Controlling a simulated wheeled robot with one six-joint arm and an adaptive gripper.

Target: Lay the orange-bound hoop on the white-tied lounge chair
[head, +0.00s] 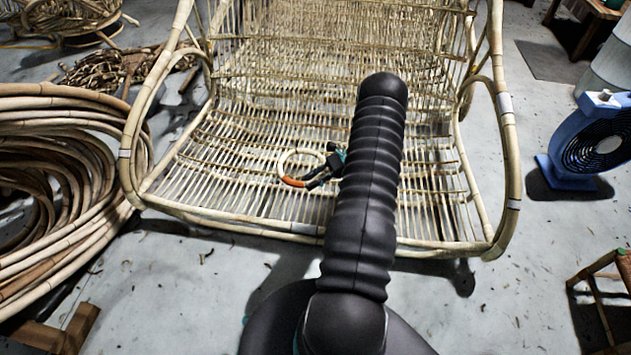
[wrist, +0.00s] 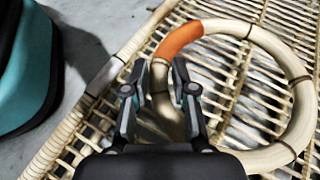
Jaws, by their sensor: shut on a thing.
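The hoop (head: 301,154) is a small pale rattan ring with an orange binding and dark bands. In the wrist view the hoop (wrist: 292,68) fills the right half, its orange binding just beyond my fingertips. My gripper (head: 321,179) is shut on its near side; the fingers (wrist: 161,88) stand on either side of the ring. The lounge chair (head: 235,165) is pale rattan with white ties on its frame, one tie showing at the left rim in the wrist view (wrist: 104,76). The hoop is over the slatted seat; I cannot tell whether it touches the slats.
A large stack of rattan coils (head: 60,190) stands close left of the chair. A blue fan (head: 590,140) is on the right, with a small stool (head: 605,290) at the lower right. The seat around the hoop is bare.

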